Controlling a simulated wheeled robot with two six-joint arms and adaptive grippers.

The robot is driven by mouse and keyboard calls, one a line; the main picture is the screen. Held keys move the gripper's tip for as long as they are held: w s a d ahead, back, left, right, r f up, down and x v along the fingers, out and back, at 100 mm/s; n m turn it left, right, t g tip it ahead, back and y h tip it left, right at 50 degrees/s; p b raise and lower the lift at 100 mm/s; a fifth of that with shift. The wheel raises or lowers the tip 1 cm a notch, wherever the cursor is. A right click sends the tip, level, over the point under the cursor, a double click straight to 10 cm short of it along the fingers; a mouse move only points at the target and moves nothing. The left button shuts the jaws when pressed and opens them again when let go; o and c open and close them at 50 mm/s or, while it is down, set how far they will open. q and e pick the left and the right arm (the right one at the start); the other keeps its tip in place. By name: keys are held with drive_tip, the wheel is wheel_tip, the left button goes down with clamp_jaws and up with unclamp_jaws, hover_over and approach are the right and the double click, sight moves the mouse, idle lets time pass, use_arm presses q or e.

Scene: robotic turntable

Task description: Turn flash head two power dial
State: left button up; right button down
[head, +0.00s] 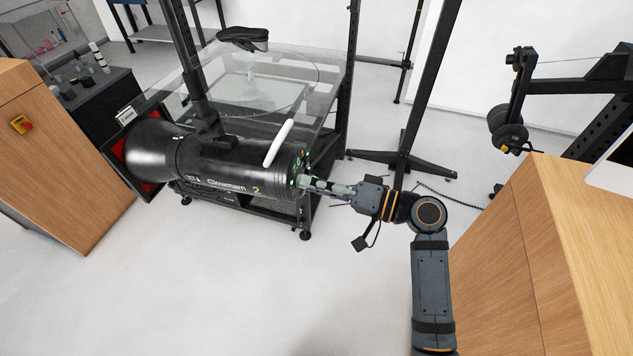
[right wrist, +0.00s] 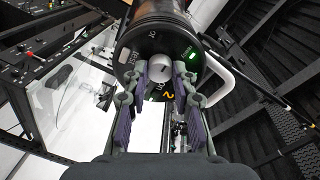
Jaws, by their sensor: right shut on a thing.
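Flash head two (head: 215,165) is a black cylinder with an orange "2" near its rear end, lying roughly level on a stand in the head view. Its rear panel (right wrist: 135,58) faces my right wrist camera and carries labels and a lit green indicator (right wrist: 190,52). The power dial (right wrist: 160,67) is a light grey round knob on that panel. My right gripper (head: 306,182) reaches the rear panel from the right. In the right wrist view my right gripper (right wrist: 159,82) has its fingers on both sides of the dial, shut on it. My left gripper is not in view.
A white handle (head: 278,144) sticks up from the flash head near its rear. A glass turntable (head: 270,85) on a black frame stands behind. Wooden cabinets stand at the left (head: 45,150) and right (head: 545,260). A black stand base (head: 400,163) is behind my right arm.

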idle(0.3)
drive_tip(key=c, duration=1.1)
unclamp_jaws()
drive_tip(key=shift+v, duration=6)
drive_tip(key=shift+w, duration=0.1)
